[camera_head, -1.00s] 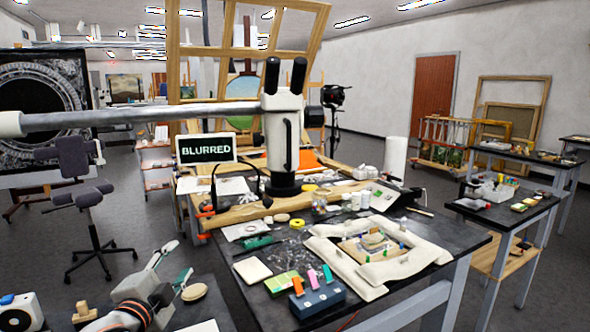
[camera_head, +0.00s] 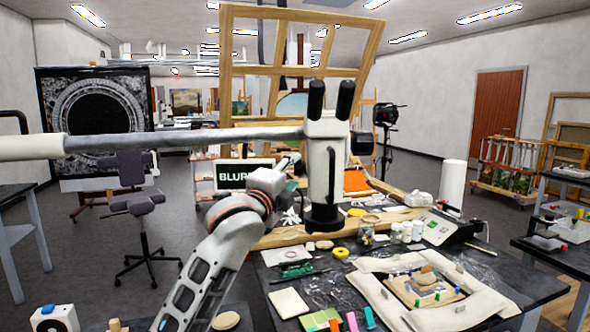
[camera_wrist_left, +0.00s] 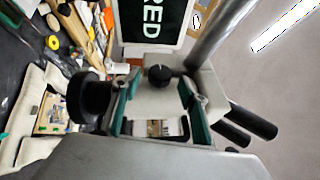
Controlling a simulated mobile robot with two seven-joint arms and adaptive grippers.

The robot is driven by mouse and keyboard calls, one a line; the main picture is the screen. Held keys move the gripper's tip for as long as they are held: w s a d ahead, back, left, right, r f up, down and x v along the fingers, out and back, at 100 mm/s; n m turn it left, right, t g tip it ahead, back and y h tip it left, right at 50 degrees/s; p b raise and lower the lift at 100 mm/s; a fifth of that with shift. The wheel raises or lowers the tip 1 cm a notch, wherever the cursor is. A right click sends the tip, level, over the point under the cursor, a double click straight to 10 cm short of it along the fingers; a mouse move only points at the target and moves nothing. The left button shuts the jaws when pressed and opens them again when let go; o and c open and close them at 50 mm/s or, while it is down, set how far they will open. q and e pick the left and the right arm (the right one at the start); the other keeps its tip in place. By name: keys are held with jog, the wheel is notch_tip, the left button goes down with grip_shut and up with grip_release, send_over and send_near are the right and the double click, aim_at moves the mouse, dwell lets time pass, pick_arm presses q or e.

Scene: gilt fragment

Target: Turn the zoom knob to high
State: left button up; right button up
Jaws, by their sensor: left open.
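The white microscope (camera_head: 322,175) with black eyepieces hangs on a long metal boom above the table. In the left wrist view, a small black knob (camera_wrist_left: 159,74) with a pale mark is on the microscope's white head (camera_wrist_left: 160,98); I take it for the zoom knob, but I cannot read its setting. It does not show in the head view. My right gripper is not in view.
A screen (camera_head: 231,177), partly hidden by my arm, shows green-white letters. A larger black knob (camera_wrist_left: 90,97) sits left of my fingers. The boom (camera_head: 190,140) crosses above my arm. A padded ring (camera_head: 450,313) and several jars crowd the table.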

pick_arm(q)
jog(key=shift+x, duration=1)
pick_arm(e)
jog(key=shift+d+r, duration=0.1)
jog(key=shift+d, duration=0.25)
pick_arm(q)
jog(key=c, duration=1.1)
jog(key=shift+o, duration=0.2)
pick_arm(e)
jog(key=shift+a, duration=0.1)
pick_arm(q)
jog(key=m+t+h+b, duration=0.1)
jog(key=b, duration=0.4)
jog(key=f+m+t+h+b, duration=0.1)
jog(key=m+t+h+b, duration=0.1)
jog(key=b, duration=0.3)
jog(key=m+t+h+b, duration=0.1)
jog(key=h+b, duration=0.1)
jog(key=b, duration=0.3)
jog(key=shift+w+f+m+t+b, duration=0.3)
jog(key=shift+b, duration=0.05)
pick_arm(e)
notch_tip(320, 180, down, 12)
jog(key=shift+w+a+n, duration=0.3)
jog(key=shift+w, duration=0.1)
